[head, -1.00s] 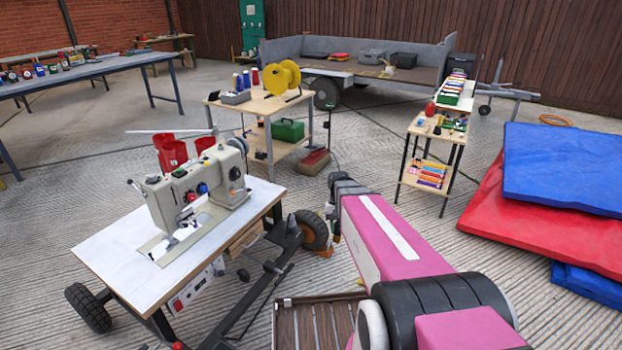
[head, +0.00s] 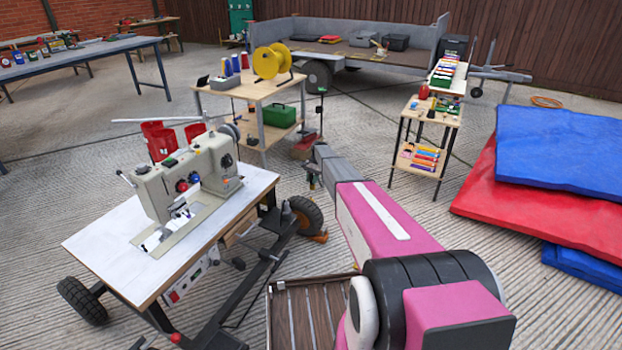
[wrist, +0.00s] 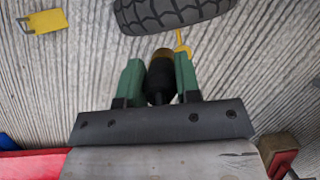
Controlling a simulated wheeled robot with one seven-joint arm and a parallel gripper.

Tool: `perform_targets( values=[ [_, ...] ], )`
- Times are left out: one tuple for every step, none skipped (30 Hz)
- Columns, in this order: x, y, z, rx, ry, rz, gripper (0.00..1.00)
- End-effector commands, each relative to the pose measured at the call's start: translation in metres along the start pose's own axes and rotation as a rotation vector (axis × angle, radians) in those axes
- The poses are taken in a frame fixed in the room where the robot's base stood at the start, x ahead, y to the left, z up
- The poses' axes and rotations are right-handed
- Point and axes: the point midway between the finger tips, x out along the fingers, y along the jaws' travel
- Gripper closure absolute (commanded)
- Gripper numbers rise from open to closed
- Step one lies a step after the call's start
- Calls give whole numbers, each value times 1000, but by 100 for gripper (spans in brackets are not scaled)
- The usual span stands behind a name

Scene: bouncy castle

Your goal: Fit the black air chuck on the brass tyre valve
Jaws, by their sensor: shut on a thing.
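My gripper (wrist: 158,64) has green fingers shut on the black air chuck (wrist: 160,82), whose brass-coloured end points toward the top of the wrist view. The chuck is held in the air over the ribbed ground. A black tyre (wrist: 175,14) is just beyond the chuck in that view. A thin yellow hooked piece (wrist: 183,44) shows beside the right finger; I cannot tell whether it is the valve. In the head view my gripper (head: 313,180) is small and dark, just above the cart's right tyre (head: 306,214). The brass tyre valve is not clearly seen.
The tyre belongs to a wheeled cart carrying a sewing machine (head: 185,178). A workbench (head: 246,88) stands behind, a narrow shelf (head: 428,125) to the right. Red and blue mats (head: 560,150) lie far right. Bare ground lies between the tyre and the shelf.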

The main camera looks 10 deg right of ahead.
Motion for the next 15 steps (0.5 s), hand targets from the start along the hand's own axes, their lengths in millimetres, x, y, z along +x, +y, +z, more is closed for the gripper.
perform_targets(
  values=[
    [2, -14, -21, 19, -2, -7, 95],
    [3, -19, -27, 29, -3, -11, 95],
    [4, -24, -34, 41, -4, -15, 95],
    [5, -27, -38, 49, -5, -18, 95],
    [5, -29, -42, 55, -6, -20, 95],
    [6, -32, -45, 62, -7, -23, 95],
    [6, -33, -47, 66, -7, -25, 95],
    [7, -34, -49, 69, -8, -26, 95],
    [7, -35, -50, 72, -8, -27, 95],
    [8, -35, -50, 73, -8, -27, 95],
    [8, -35, -50, 74, -9, -27, 95],
    [9, -35, -50, 74, -9, -27, 95],
    [10, -34, -50, 74, -9, -27, 95],
    [10, -34, -51, 74, -9, -27, 95],
    [12, -34, -51, 74, -9, -27, 95]
  ],
)
